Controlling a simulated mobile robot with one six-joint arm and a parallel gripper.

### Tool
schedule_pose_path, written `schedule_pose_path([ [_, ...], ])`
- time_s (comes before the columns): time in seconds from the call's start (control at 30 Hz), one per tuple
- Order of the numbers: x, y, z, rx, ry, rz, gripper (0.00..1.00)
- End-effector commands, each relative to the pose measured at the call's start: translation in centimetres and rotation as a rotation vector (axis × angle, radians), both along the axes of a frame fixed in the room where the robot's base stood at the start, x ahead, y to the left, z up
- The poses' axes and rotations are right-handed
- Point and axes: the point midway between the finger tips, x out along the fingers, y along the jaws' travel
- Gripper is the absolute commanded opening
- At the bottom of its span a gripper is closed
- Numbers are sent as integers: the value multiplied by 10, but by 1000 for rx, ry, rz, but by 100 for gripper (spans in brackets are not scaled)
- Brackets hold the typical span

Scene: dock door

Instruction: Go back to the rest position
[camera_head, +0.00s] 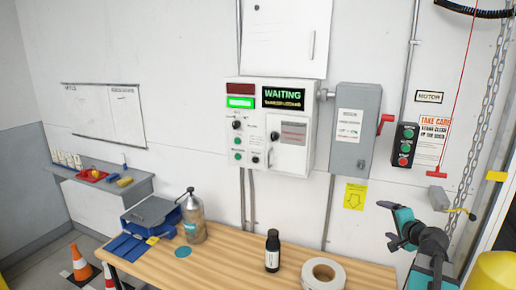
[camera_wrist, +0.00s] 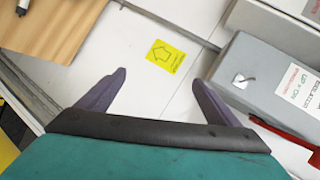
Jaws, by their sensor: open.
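My gripper (camera_head: 392,224) is at the lower right in the head view, in front of the wall and right of the wooden workbench. In the wrist view my gripper (camera_wrist: 158,80) has its two dark fingers spread wide with nothing between them. Beyond the fingers is the white wall with a yellow arrow sticker (camera_wrist: 166,56). The fingers touch nothing that I can see.
The workbench (camera_head: 230,265) bears a black bottle (camera_head: 272,251), a tape roll (camera_head: 323,273), a pump bottle (camera_head: 193,218) and a blue box (camera_head: 150,214). A control panel (camera_head: 290,152), a grey switch box (camera_head: 354,128) and a button box (camera_head: 403,145) are on the wall. A chain (camera_head: 484,110) hangs at right.

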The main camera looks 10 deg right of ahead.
Motion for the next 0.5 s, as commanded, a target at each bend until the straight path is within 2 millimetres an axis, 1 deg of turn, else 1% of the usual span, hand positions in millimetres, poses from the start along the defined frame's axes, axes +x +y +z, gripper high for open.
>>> schedule_pose_path([
  [0.03, 10, 19, -15, -7, 36, 41, 86],
  [0.2, 32, 77, -62, -48, 155, 170, 86],
  [0.37, 45, 131, -104, -89, 264, 296, 86],
  [0.4, 47, 145, -115, -101, 291, 328, 86],
  [0.5, 50, 178, -140, -130, 359, 407, 86],
])
